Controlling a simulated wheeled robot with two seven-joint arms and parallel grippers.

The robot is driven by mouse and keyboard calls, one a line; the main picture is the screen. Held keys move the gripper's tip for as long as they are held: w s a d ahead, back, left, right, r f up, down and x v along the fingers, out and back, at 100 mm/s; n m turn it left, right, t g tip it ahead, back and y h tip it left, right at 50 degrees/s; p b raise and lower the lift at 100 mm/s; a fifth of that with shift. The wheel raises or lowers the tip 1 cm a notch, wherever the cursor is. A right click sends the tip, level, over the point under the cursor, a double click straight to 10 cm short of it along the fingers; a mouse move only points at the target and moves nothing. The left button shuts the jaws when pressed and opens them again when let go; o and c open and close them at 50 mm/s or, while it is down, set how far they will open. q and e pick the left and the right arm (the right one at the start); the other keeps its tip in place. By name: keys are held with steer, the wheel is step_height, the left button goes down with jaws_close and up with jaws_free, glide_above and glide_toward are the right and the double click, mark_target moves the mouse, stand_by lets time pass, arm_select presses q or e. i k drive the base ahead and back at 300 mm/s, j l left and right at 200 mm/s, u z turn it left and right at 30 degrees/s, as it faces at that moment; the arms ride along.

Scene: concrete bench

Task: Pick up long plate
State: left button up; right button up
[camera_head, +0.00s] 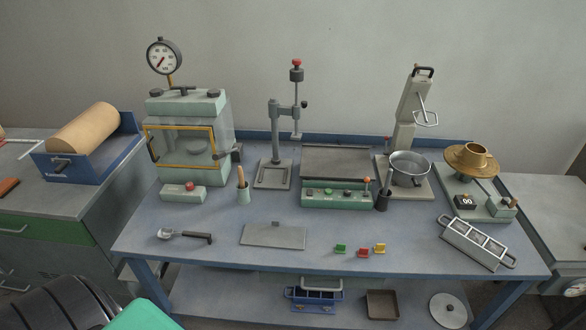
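A flat, light grey rectangular plate (273,237), longer than it is wide, lies near the front edge of the blue bench. A small raised piece sits on its back edge. It is the thing that best fits the long plate, and nothing covers it. Neither of my grippers shows in the head view, so nothing is seen touching the plate.
A grey scoop (185,236) lies left of the plate on the bench (230,265). Small coloured pieces (363,252) and a three-part mould (477,242) lie to its right.

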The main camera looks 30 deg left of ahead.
mark_target(276, 236)
steer(key=u, duration=1.15)
